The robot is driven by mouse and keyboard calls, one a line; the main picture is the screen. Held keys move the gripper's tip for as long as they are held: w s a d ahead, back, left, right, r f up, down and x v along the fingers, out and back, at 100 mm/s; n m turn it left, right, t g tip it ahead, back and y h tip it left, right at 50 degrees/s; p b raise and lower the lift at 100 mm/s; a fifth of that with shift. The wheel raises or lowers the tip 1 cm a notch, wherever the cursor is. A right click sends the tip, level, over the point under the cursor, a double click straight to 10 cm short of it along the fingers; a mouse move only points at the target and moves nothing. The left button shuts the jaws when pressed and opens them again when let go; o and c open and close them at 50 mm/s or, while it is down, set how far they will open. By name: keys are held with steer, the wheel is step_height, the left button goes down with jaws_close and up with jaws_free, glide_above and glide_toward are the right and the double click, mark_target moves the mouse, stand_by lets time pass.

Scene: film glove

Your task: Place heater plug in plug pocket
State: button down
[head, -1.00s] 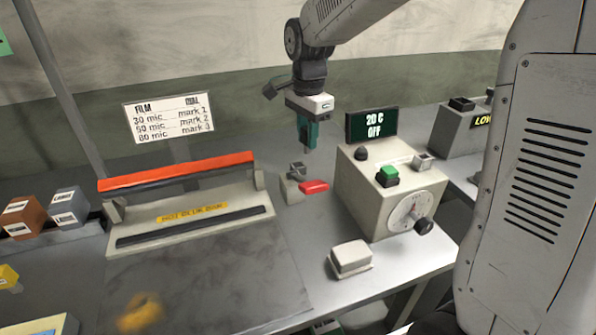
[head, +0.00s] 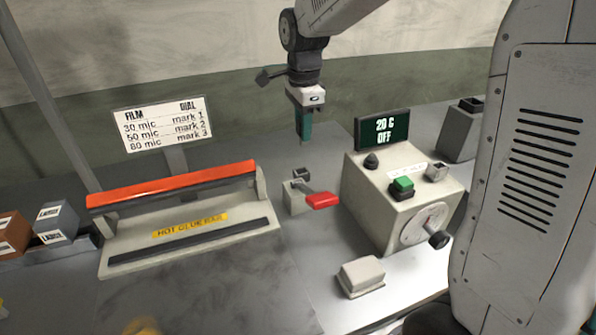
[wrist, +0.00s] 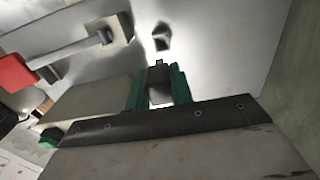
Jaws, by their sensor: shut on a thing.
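My gripper (head: 304,132) has green fingers and points down above the bench, behind the red-handled lever. In the wrist view its fingers (wrist: 158,88) are shut on a small dark grey piece (wrist: 160,92), which I take for the heater plug. Most of the plug is hidden between the fingers. No pocket is clearly recognisable.
The red-handled lever (head: 322,200) stands near the control box (head: 385,215), which has a green button (head: 402,186). The display (head: 383,129) reads 20 C OFF. The sealer with its red bar (head: 170,184) is at left. A pale block (head: 361,277) sits in front.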

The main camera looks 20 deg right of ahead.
mark_target(301, 144)
steer(key=f, duration=0.6)
steer(key=shift+w+a+f, duration=0.1)
steer(key=shift+w+f, duration=0.1)
steer(key=shift+f, duration=1.8)
steer(key=shift+f, duration=0.1)
steer(key=c, duration=1.2)
jaws_free()
steer(key=shift+c, duration=0.2)
